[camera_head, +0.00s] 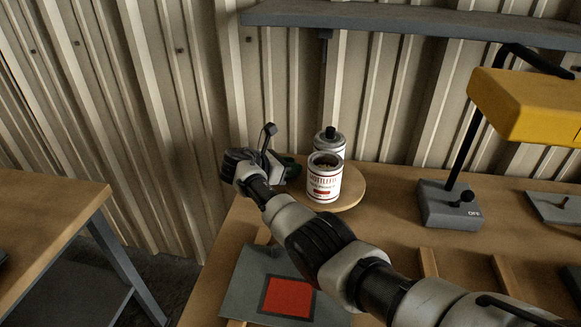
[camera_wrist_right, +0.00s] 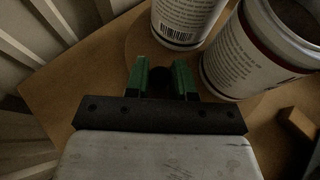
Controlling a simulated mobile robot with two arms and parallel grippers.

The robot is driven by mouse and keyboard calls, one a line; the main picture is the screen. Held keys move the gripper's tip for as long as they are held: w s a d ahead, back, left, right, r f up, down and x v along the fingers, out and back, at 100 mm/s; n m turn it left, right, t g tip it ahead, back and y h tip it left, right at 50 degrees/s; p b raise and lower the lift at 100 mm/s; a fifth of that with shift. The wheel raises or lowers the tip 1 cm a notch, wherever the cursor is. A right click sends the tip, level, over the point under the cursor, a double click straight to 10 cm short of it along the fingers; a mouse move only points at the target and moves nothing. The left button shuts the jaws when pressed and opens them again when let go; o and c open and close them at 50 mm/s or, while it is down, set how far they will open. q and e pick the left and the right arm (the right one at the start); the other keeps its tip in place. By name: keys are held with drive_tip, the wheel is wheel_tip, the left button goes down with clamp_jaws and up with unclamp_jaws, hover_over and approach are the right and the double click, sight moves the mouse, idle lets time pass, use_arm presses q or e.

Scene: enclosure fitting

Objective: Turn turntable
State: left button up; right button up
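The turntable (camera_head: 352,197) is a round wooden disc on the workbench in the head view. Its edge also shows in the wrist view (camera_wrist_right: 133,42). A white can (camera_head: 324,184) with red print stands on it, and a second can with a black cap (camera_head: 329,140) stands behind. My right gripper (camera_head: 291,166) is at the disc's left edge, beside the cans. In the wrist view its green fingers (camera_wrist_right: 160,75) are apart, with a dark round knob-like thing (camera_wrist_right: 160,84) between them. Whether they press on it is unclear. My left gripper is out of view.
A yellow lamp (camera_head: 530,105) on a grey base (camera_head: 449,206) stands to the right. A grey shelf (camera_head: 420,20) hangs above. A grey mat with a red square (camera_head: 287,297) lies in front. Another table (camera_head: 45,210) is at the left.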

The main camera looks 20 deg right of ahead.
drive_tip(key=o, duration=0.4)
drive_tip(key=v, duration=1)
drive_tip(key=shift+s+a+r+b, duration=0.1)
drive_tip(key=shift+a+b, duration=0.2)
drive_tip(key=shift+a, duration=0.05)
